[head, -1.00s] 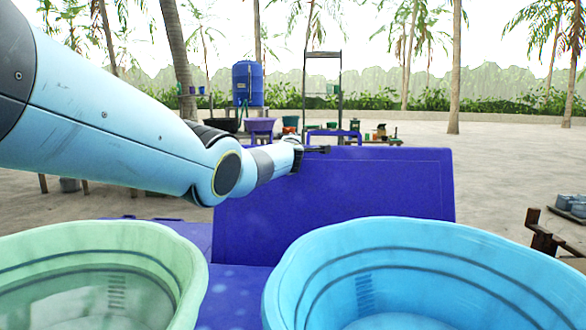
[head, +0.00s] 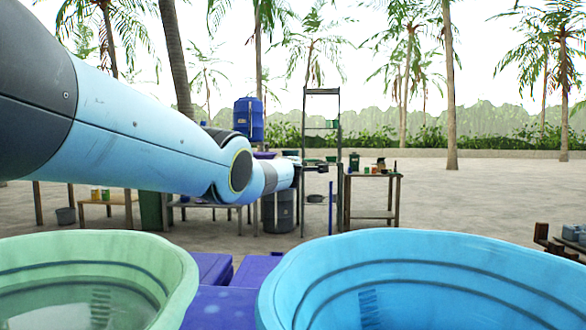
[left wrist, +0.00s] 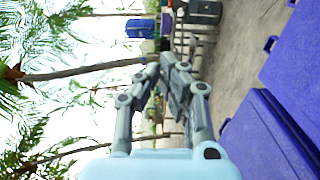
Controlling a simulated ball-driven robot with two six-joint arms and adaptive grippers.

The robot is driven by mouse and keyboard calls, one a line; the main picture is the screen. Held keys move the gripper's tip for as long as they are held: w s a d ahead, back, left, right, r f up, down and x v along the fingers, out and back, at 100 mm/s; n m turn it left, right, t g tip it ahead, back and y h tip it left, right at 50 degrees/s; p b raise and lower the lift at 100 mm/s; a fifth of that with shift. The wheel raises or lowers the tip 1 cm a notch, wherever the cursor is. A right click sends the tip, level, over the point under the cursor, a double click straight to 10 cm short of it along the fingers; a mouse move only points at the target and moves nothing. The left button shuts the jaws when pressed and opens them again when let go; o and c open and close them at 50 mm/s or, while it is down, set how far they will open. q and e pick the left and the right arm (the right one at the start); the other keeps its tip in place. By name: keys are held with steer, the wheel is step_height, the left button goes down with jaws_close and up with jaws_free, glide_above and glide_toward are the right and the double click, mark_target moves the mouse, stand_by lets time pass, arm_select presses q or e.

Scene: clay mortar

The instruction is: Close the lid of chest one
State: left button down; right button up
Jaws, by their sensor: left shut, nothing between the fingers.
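Blue-purple chest surfaces (head: 258,270) lie low between and behind two basins in the head view. No upright lid panel shows there. In the left wrist view, one flat blue-purple panel (left wrist: 298,65) and another (left wrist: 262,145) lie at the right, with a dark gap between them. I cannot tell which belongs to chest one. Most of the chest is hidden by the basins. My left gripper (head: 322,168) is stretched forward, shut and empty, well above the blue-purple surfaces. Its shut fingers also show in the left wrist view (left wrist: 172,62). My right gripper is not in view.
A green basin (head: 90,250) and a blue basin (head: 420,255) fill the front. Beyond are a wooden table (head: 373,178), a metal shelf rack (head: 322,92) and a blue tank (head: 249,118). Open sandy ground (head: 460,190) lies at the right.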

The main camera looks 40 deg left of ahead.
arm_select(q)
steer(key=shift+r, duration=0.15)
step_height(320, 180, up, 10)
stand_by(0.7)
